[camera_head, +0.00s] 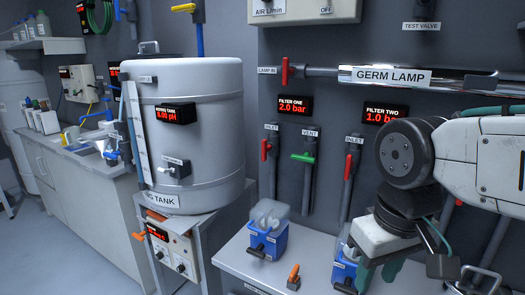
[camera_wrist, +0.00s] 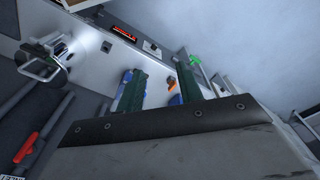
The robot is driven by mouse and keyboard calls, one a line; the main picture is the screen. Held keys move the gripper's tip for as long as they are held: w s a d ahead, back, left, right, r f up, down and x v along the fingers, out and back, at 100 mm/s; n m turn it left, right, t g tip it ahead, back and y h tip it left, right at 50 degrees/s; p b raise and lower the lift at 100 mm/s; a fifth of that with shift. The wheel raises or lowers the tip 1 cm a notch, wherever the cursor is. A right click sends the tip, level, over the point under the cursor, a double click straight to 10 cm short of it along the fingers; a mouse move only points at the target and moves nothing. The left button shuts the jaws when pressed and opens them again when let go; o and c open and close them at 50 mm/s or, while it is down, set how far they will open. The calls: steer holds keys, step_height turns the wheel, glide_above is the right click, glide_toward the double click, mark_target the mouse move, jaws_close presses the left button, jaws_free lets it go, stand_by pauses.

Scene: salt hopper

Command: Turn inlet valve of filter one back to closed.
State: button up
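The inlet valve of filter one has a red lever (camera_head: 265,150) on a vertical grey pipe, under an INLET label (camera_head: 271,126). The lever stands roughly upright, along the pipe. The filter one display (camera_head: 294,107) above reads 2.0 bar. My gripper (camera_head: 379,272) is low at the right over the bench, well right of this valve and apart from it. In the wrist view my gripper's two green fingers (camera_wrist: 159,88) are apart, with nothing held between them.
A green vent lever (camera_head: 303,158) lies roughly level beside the inlet. Filter two's red inlet lever (camera_head: 347,165) is further right, near my arm. A blue container (camera_head: 268,240) and an orange-handled item (camera_head: 293,278) stand on the bench (camera_head: 240,264). A large tank (camera_head: 205,100) stands left.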

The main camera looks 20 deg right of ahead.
steer(key=w+d+f+n+g+h, duration=0.25)
steer(key=w+n+h, duration=0.4)
steer(key=w, duration=1.15)
steer(key=n+t+h, duration=0.6)
steer(key=n+t, duration=0.5)
steer(key=n, duration=0.6)
glide_toward(263, 146)
steer(key=s+d+f, duration=0.2)
steer(key=d+f, duration=0.3)
steer(key=f, duration=0.2)
steer(key=w+a+r+n+t, duration=0.2)
steer(key=w+r+n+t, duration=0.1)
steer(key=r, duration=0.2)
steer(key=x, duration=0.8)
steer(key=shift+w+a, duration=0.1)
